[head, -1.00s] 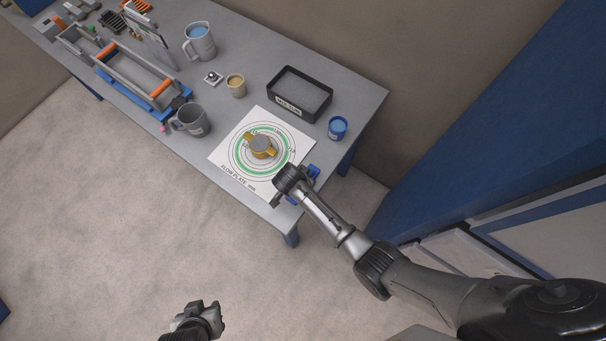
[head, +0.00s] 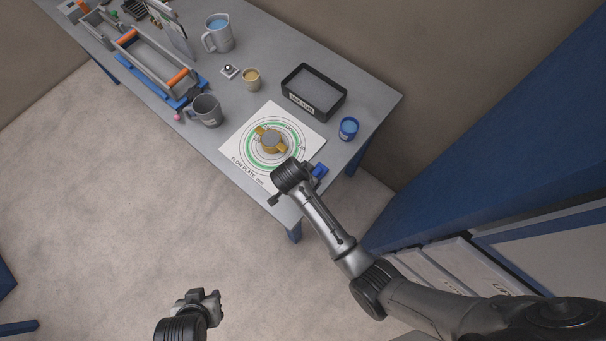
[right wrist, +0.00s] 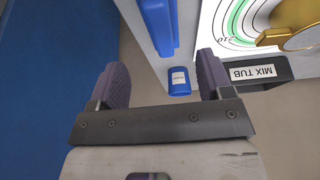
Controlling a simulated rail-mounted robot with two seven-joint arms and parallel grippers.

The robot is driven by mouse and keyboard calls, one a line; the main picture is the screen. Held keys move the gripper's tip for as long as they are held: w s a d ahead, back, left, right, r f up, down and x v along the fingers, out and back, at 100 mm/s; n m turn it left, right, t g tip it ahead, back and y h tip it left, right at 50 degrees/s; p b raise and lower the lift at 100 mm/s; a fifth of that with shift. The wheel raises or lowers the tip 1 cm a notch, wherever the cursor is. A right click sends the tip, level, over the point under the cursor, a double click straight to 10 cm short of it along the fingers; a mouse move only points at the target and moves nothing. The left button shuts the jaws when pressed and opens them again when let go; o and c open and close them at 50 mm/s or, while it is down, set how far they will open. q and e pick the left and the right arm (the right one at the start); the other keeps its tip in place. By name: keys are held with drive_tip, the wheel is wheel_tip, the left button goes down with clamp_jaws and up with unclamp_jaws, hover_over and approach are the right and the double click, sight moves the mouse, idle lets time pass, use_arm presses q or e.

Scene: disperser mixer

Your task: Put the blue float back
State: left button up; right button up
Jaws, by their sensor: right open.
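The blue float (head: 320,170) shows as a small blue piece beside my right wrist at the table's right end; my arm hides part of it. In the right wrist view a blue bar that looks like the float (right wrist: 158,25) lies ahead of the fingertips, left of the flow plate. My right gripper (right wrist: 163,70) is open, with nothing held between its fingers. In the head view its fingers are mostly hidden under the wrist. My left gripper (head: 205,301) hangs over the floor, away from the table; its jaw opening is unclear.
The flow plate (head: 236,150) carries a brass-coloured ring mould (head: 271,141). A black mix tub (head: 314,92) and a blue cup (head: 348,129) stand behind and right. A grey mug (head: 207,111), a jug (head: 218,34) and a blue-grey rack (head: 150,70) are left.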

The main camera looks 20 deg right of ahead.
drive_tip(key=shift+v, duration=1.5)
drive_tip(key=s+d+n+y, duration=0.2)
drive_tip(key=s+d+n, duration=0.55)
drive_tip(key=s, duration=0.65)
drive_tip(key=s+d+r+n+t+y, duration=0.1)
drive_tip(key=s+d+r+n+y, duration=0.1)
drive_tip(key=s+r+n, duration=0.4)
drive_tip(key=s+d, duration=0.1)
drive_tip(key=s, duration=0.2)
drive_tip(key=shift+s+d, duration=0.3)
drive_tip(key=shift+d, duration=0.1)
